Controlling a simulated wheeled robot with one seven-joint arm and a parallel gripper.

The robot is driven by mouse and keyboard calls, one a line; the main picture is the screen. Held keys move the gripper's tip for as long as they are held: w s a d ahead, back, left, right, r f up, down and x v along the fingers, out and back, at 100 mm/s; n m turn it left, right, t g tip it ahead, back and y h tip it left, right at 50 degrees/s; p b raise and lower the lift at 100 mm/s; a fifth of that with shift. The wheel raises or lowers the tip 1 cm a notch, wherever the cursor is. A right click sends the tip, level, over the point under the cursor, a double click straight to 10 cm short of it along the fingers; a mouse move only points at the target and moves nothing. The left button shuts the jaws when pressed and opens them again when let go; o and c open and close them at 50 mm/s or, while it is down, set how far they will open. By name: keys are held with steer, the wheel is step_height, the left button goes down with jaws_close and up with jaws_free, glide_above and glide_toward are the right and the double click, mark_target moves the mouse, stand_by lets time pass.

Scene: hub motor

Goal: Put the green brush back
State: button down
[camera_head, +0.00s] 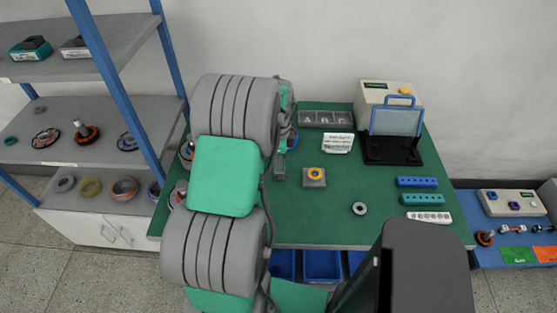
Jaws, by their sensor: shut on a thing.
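I cannot make out a green brush anywhere in the head view. My arm covers the left part of the green-topped workbench (310,220) and hides what lies behind it. My gripper does not show clearly; it is hidden behind my arm's links. A narrow grey piece shows at the right edge of the arm, but I cannot tell what it is.
A blue-posted shelf (70,120) stands left.

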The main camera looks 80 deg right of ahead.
steer(key=c, duration=1.8)
jaws_free()
steer(key=shift+f, duration=0.15)
steer(key=o, duration=0.5)
